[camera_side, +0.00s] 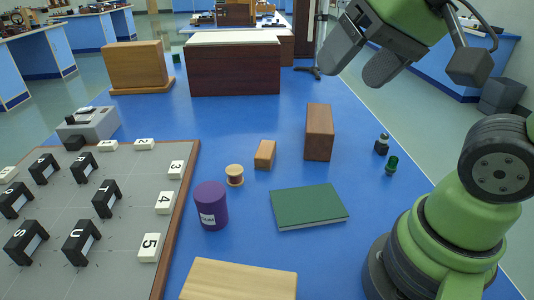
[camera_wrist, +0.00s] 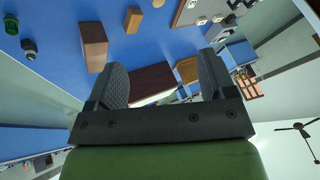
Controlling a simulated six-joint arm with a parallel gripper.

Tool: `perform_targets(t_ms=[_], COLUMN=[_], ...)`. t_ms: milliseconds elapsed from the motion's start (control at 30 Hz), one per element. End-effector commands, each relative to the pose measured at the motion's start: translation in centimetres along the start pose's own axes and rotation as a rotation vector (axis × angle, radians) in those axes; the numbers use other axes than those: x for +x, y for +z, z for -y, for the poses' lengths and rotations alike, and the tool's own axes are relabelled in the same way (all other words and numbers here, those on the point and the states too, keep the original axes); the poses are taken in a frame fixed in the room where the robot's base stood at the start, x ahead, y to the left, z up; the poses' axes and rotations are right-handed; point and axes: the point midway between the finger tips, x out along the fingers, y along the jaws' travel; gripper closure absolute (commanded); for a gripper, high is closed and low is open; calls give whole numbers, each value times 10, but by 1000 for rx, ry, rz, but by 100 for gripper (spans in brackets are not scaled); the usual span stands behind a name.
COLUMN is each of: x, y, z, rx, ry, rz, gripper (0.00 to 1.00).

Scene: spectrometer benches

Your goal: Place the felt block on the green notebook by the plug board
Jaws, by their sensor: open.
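The green notebook (camera_side: 308,206) lies flat on the blue bench, right of the grey plug board (camera_side: 112,203), with a bare cover. A small tan block (camera_side: 265,154) lies behind the notebook; it shows in the wrist view (camera_wrist: 133,20). A taller dark brown block (camera_side: 319,132) stands to its right, also in the wrist view (camera_wrist: 94,46). I cannot tell for sure which one is the felt block. My gripper (camera_side: 362,62) is open and empty, high above the bench's back right. Its two fingers show apart in the wrist view (camera_wrist: 163,80). The notebook is not visible there.
A purple cylinder (camera_side: 211,206) and a spool (camera_side: 235,176) stand between plug board and notebook. A pale wooden piece (camera_side: 238,280) lies at the front. Two small bottles (camera_side: 391,165) stand at right. Wooden boxes (camera_side: 235,68) stand at the back. The bench between is clear.

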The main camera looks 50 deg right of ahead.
Motion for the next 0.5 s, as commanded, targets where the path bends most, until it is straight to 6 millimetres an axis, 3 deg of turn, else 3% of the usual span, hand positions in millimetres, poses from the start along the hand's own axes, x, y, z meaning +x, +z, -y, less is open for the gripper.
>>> perform_targets(t_ms=[267, 500], x=[70, 162], y=[-76, -117], z=[-2, -17], rx=[196, 332], ry=[232, 405], rz=[41, 29], gripper=[23, 23])
